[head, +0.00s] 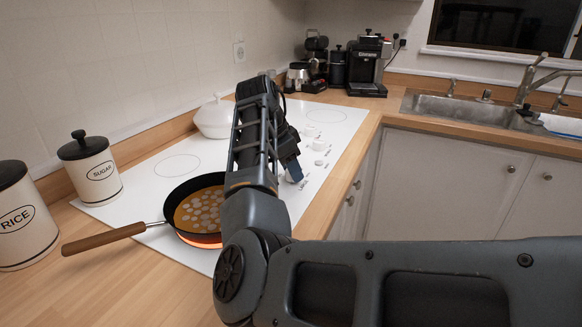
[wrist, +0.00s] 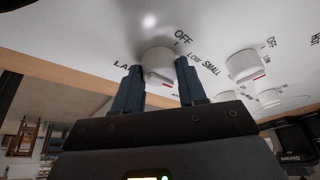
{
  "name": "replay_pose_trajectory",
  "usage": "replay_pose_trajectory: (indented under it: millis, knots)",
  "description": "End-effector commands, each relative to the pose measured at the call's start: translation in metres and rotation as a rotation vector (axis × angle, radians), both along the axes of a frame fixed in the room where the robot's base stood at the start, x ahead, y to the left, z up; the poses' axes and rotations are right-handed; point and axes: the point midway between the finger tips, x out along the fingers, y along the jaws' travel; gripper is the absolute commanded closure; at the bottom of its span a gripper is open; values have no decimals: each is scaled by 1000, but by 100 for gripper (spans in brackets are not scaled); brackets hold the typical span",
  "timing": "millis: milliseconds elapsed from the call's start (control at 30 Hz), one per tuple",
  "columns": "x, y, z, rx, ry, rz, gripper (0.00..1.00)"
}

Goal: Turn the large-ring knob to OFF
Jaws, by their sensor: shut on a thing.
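The white knob (wrist: 160,58) sits between the two fingers of my gripper (wrist: 159,66) in the wrist view, with both fingers against its sides. Its red mark faces the lower side of the picture, away from the printed OFF at its upper right. LOW and SMALL are printed to its right; a partly hidden label starting "LA" is at its left. In the head view my gripper (head: 293,174) is down at the front of the white cooktop (head: 150,192) and hides this knob. A black pan (head: 178,218) sits on an orange-glowing ring (head: 203,241).
More white knobs (wrist: 245,65) stand close to the right of my gripper. A white lidded pot (head: 214,119) is at the back of the cooktop. The pan's wooden handle (head: 104,238) points left, near the sugar canister (head: 90,168). A sink (head: 450,108) is at right.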

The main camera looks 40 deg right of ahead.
Motion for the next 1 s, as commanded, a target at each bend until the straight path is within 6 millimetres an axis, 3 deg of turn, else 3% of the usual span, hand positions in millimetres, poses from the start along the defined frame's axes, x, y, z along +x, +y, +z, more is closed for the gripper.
replay_pose_trajectory:
  millis: [367,1000]
  knots:
    - [-2,-1,4,-3,1,169,89]
    - [-6,-2,6,-2,-1,765,89]
